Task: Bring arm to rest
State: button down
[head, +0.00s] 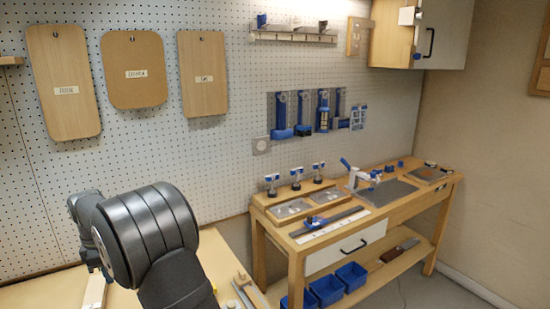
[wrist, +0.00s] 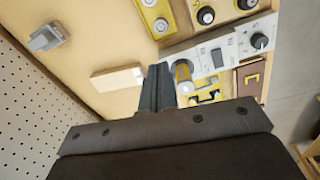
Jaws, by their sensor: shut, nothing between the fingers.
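My arm rises in the lower left of the head view, in front of the pegboard and over a light wooden bench top (head: 60,291). The gripper's fingers cannot be made out in the head view. In the wrist view my gripper (wrist: 157,75) shows as two dark fingers pressed together. It is shut and empty, above the wooden surface (wrist: 95,45). A wooden block with a white end (wrist: 117,76) lies on that surface, just left of the fingertips in the picture.
Past the fingers in the wrist view are a grey panel with a knob (wrist: 260,41), yellow plates (wrist: 155,18) and a grey clamp-like piece (wrist: 46,38). In the head view a workbench (head: 385,202) stands right, blue bins (head: 326,291) below it. Pegboard (head: 232,150) closes the back.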

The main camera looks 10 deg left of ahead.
jog(key=shift+w+a+f+n, duration=0.1)
jog(key=shift+f+n, duration=0.8)
jog(key=shift+f, duration=0.6)
dwell(0.6)
